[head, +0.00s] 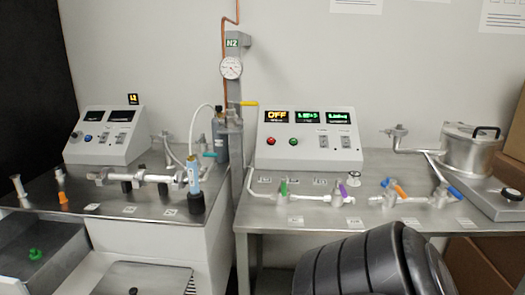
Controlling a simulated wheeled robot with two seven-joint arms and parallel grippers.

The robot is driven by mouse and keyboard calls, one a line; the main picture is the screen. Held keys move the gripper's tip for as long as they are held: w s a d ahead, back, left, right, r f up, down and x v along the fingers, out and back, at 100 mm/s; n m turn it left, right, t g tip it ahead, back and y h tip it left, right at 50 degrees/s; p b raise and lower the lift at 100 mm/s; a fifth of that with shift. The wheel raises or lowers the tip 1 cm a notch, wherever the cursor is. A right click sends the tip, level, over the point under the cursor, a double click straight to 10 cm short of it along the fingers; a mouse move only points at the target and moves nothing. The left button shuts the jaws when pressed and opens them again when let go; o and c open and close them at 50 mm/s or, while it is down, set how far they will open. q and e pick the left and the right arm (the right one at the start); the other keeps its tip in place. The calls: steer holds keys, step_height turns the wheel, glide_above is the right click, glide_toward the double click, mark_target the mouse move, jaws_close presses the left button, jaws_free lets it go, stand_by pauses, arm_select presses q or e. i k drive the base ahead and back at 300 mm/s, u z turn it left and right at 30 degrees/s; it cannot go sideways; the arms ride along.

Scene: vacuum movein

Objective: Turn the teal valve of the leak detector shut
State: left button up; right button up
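A small teal valve handle (210,154) sticks out level above the left bench, beside the grey cylinder. It is small here, and I cannot tell whether the valve is open or shut. A metal pipe assembly (140,177) and a light-blue upright tube (193,172) stand below and left of it. A grey sloped console (105,150) with two dark displays stands at the back of the left bench; I cannot read which unit is the leak detector.
The right bench (330,212) carries a console (308,150) reading OFF and green, purple, orange and blue valve levers. A yellow handle (248,103) is on the cylinder (228,140). A post separates the benches. A large black ribbed shape (370,265) blocks the lower front right.

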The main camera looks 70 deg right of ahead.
mark_target(206, 155)
steer(key=z, duration=2.1)
steer(key=k, duration=0.45)
steer(key=u, duration=0.15)
steer(key=i, duration=1.1)
steer(key=u, duration=1.2)
